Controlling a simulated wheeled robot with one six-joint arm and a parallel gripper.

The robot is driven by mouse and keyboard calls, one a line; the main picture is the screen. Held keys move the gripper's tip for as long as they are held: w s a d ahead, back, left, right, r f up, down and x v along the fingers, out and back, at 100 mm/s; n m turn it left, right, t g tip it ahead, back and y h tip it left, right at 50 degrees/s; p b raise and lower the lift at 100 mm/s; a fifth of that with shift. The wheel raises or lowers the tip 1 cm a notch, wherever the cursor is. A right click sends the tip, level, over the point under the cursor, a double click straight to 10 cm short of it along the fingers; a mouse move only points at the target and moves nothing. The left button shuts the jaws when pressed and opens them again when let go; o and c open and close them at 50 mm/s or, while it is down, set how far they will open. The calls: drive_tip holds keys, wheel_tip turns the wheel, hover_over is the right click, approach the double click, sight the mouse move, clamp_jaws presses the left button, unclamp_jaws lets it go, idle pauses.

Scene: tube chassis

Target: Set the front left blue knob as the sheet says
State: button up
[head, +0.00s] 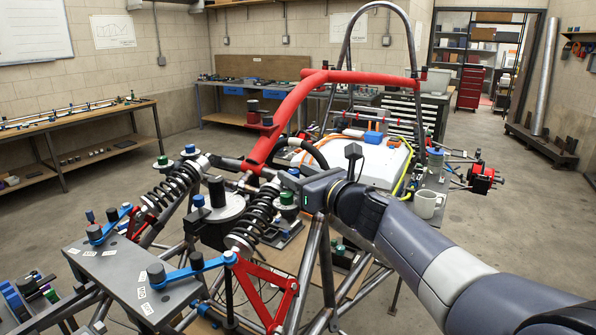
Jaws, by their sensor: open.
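Several blue knobs show on the tube chassis (325,255). One blue knob (190,149) is at the top of the left coil-over shock (172,187). Another blue knob (198,201) stands between the two shocks, left of a round black cap. I cannot tell which one the task names. A printed sheet (113,31) hangs on the left wall and another sheet (347,27) on the back wall; neither can be read. My gripper (288,181) is above the chassis, near the top of the right shock (253,217), pointing left, open. Its fingertips are partly hidden among the parts.
A red roll-bar tube (292,112) arches just behind my gripper. A green knob (287,198) is close below it. A grey plate (130,273) with small white labels is at front left. A white panel (350,160) and a mug (425,204) are behind my arm.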

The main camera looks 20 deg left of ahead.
drive_tip(key=shift+w+a, duration=0.1)
drive_tip(key=shift+a, duration=0.1)
drive_tip(key=shift+c, duration=0.6)
clamp_jaws()
